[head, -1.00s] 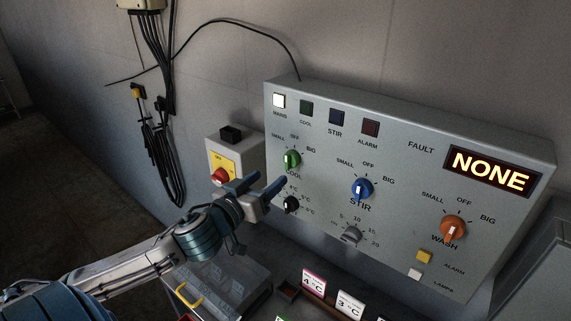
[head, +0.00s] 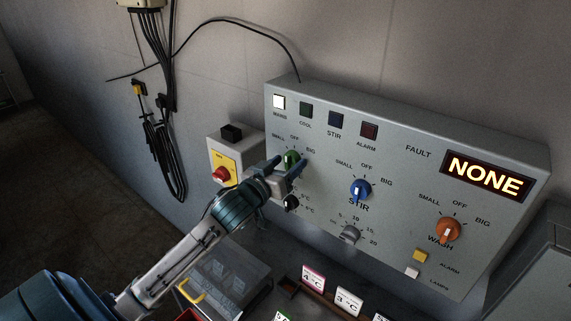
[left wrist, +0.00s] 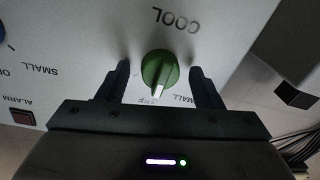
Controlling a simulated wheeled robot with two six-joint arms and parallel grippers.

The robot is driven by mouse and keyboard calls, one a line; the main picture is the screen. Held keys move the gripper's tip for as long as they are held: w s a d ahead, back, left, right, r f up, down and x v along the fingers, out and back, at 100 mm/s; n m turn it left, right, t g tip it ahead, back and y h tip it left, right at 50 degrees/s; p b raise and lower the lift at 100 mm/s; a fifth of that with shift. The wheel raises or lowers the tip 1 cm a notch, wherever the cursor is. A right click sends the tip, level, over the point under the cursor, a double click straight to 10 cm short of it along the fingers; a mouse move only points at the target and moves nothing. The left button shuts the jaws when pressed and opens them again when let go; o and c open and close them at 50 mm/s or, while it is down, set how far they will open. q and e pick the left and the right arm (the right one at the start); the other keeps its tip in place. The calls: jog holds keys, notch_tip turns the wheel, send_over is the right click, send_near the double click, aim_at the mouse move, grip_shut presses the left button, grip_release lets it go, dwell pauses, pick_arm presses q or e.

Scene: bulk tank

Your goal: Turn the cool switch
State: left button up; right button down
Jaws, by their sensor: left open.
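The green cool switch (head: 291,158) is a round knob with a pale pointer, on the upper left of the grey control panel. In the left wrist view the cool switch (left wrist: 159,70) appears upside down, its pointer toward OFF. My left gripper (head: 287,163) is at the switch, fingers open. In the left wrist view the two dark fingertips of the left gripper (left wrist: 160,72) stand on either side of the knob, with a gap on each side. The dark COOL lamp (head: 306,110) is above it. My right gripper is not in view.
The blue STIR knob (head: 360,190) and orange WASH knob (head: 447,230) sit to the right. A black knob (head: 292,203) is just below the gripper. A red-and-yellow switch box (head: 222,160) stands left. Small cards (head: 313,277) stand below the panel.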

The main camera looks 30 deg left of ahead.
pick_arm(q)
jog(key=shift+c, duration=0.4)
jog(key=c, duration=0.9)
jog(key=shift+m, duration=0.4)
jog(key=m, duration=0.4)
jog(key=shift+p, duration=0.4)
jog(key=m, duration=0.3)
jog(key=shift+m+t, duration=0.3)
jog(key=shift+a+m+h+p, duration=0.1)
jog(key=shift+m+h+p, duration=0.2)
jog(key=shift+m, duration=0.6)
